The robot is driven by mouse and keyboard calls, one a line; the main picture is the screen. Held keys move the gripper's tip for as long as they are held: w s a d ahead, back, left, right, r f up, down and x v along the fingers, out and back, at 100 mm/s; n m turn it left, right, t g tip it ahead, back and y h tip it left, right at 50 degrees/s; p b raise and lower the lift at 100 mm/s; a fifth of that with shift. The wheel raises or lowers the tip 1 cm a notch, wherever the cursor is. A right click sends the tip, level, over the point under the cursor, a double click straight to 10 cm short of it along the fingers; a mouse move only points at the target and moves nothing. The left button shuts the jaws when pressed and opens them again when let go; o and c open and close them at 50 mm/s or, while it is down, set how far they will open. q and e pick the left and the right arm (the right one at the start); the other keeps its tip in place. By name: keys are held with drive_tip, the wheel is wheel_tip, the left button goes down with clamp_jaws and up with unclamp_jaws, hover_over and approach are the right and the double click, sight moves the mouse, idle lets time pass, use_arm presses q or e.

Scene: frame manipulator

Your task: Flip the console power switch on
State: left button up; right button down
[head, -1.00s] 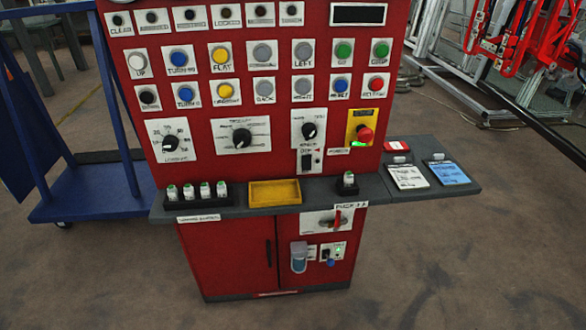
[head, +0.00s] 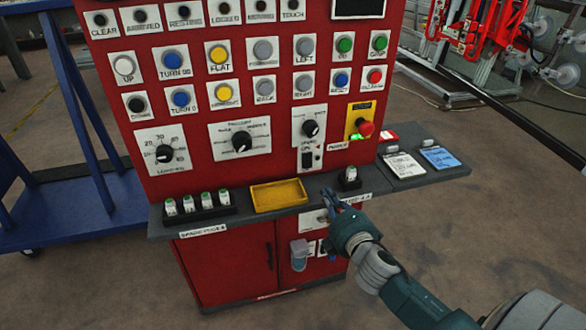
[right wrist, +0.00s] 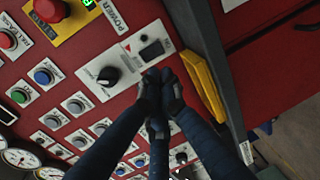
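The red console (head: 235,110) faces me with its buttons and dials. A small dark rocker switch (head: 311,157) sits on a white plate below a black knob (head: 310,128); it also shows in the right wrist view (right wrist: 152,50). I cannot tell its position. A label reading POWER (right wrist: 114,15) is beside the yellow emergency-stop plate, where a green light is lit. My left gripper is not in view.
The grey shelf (head: 250,213) juts out under the panel. It carries a yellow tray (head: 279,194), small bottle-like parts in black holders (head: 198,213) and two note cards (head: 404,165). A blue cart (head: 85,205) stands at the left.

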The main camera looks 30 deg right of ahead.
drive_tip(key=shift+w+r, duration=0.1)
drive_tip(key=shift+r, duration=0.35)
approach(308, 164)
drive_tip(key=p+x, duration=0.1)
drive_tip(key=x, duration=0.6)
